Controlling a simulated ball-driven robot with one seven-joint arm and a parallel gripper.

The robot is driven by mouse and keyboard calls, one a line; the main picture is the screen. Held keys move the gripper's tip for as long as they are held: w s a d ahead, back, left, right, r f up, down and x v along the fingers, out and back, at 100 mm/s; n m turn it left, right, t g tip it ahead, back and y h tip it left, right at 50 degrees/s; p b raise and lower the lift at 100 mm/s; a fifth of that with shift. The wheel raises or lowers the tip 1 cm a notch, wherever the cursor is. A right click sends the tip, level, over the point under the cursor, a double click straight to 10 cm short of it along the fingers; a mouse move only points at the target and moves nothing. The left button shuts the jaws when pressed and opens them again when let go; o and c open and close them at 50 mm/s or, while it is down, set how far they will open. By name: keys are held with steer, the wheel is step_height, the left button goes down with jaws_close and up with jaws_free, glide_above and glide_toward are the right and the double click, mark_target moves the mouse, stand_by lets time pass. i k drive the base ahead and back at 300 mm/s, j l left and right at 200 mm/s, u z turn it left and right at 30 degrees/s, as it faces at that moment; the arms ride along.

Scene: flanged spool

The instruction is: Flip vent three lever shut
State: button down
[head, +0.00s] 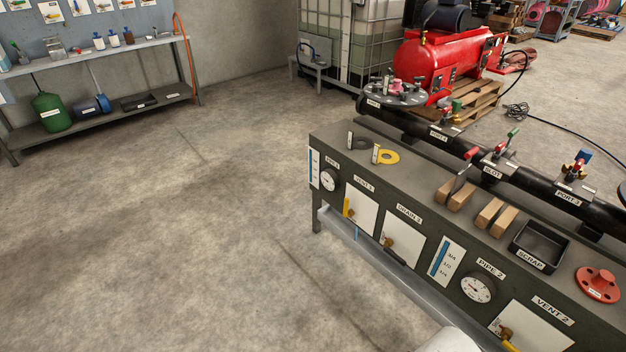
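At the bottom edge a yellow vent 2 lever (508,345) is partly cut off. The label VENT 2 (553,310) sits above it. The panel continues out of frame to the lower right. My gripper is not in view.
The bench top (440,216) holds rings, wooden blocks, a black scrap tray (541,245) and a red flange (598,283). A black pipe with valves (535,180) runs behind. A shelf (100,105) stands at the upper left. The concrete floor (180,230) left of the bench is clear.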

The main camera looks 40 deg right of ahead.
mark_target(347, 213)
steer(key=i+z, duration=0.1)
steer(key=i, duration=0.55)
steer(key=i+j, duration=0.15)
steer(key=i, duration=0.5)
steer(key=i+z, duration=0.15)
steer(key=i, duration=0.5)
steer(key=i+j+z, duration=0.15)
steer(key=i, duration=0.2)
steer(key=i+j+z, duration=0.2)
steer(key=i, duration=0.15)
